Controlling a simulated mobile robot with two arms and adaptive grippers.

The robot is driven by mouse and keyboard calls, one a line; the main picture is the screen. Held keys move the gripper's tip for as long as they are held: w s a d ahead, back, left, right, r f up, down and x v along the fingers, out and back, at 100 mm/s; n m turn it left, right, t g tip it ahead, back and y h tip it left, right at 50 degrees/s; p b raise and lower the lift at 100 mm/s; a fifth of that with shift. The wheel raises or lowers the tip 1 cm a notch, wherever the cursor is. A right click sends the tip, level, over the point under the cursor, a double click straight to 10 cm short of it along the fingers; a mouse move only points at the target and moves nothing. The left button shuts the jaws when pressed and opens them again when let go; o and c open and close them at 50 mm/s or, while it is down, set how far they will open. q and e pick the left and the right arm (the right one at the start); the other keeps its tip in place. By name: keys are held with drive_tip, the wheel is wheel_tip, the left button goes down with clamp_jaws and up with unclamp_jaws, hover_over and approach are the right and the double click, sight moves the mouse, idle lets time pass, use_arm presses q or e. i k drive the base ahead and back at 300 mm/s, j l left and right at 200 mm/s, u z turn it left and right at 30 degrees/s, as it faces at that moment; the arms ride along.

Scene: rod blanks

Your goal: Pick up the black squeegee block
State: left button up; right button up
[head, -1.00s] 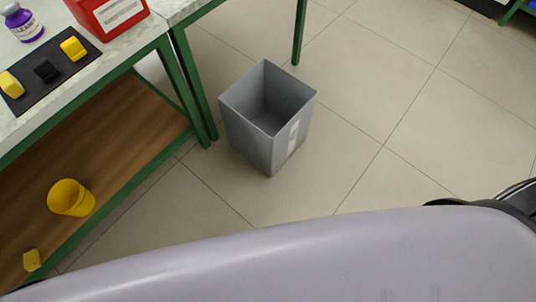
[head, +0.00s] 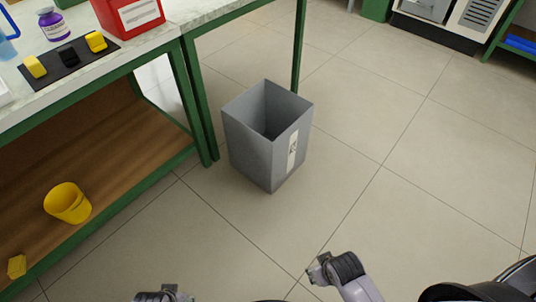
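The black squeegee block (head: 69,58) sits on a dark mat (head: 52,73) on the bench at the upper left, between a left yellow block (head: 35,67) and a right yellow block (head: 96,42). My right gripper (head: 318,272) shows at the bottom, over the floor and far from the block. Its fingers are too small and turned to tell whether they are open. A small part of my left gripper (head: 165,294) shows at the bottom edge, cut off, so its state is unclear. Neither touches the block.
A purple-labelled bottle (head: 54,25) and a red box (head: 128,14) stand behind the mat on the bench (head: 150,42). A grey bin (head: 266,140) stands on the floor. A yellow bucket (head: 67,203) is on the lower shelf. Floor right of the bin is clear.

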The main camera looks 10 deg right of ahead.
sight(67, 52)
drive_tip(key=u, duration=2.25)
drive_tip(key=z, duration=1.4)
drive_tip(key=i+u, duration=0.15)
drive_tip(key=i, duration=0.45)
